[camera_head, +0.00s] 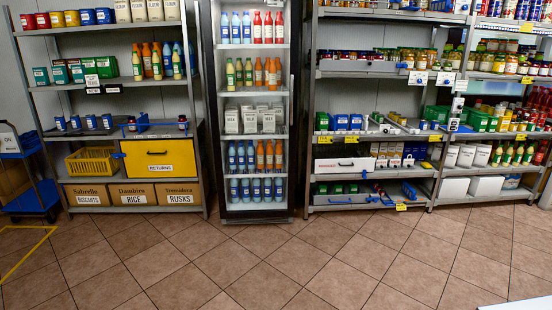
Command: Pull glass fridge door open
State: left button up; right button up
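The fridge (213,100) stands against the back wall, left of the picture's middle, between two shelf racks. It is tall with a dark frame. Its glass door (250,90) faces me and looks closed. Through the glass I see shelves of blue, red, green and orange bottles and a row of white milk cartons (252,119). Neither of my grippers is in view.
A rack (110,97) with a yellow returns bin (158,158) stands left of the fridge. A stocked rack (310,130) stands to its right. A blue trolley (32,200) is at far left. Tiled floor (265,255) before the fridge is clear.

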aim_at(206, 9)
jog(key=i+u, duration=0.15)
jog(key=i, duration=0.6)
jog(key=i+u, duration=0.1)
jog(key=i, duration=0.7)
jog(key=i+l+u, duration=0.15)
jog(key=i, duration=0.6)
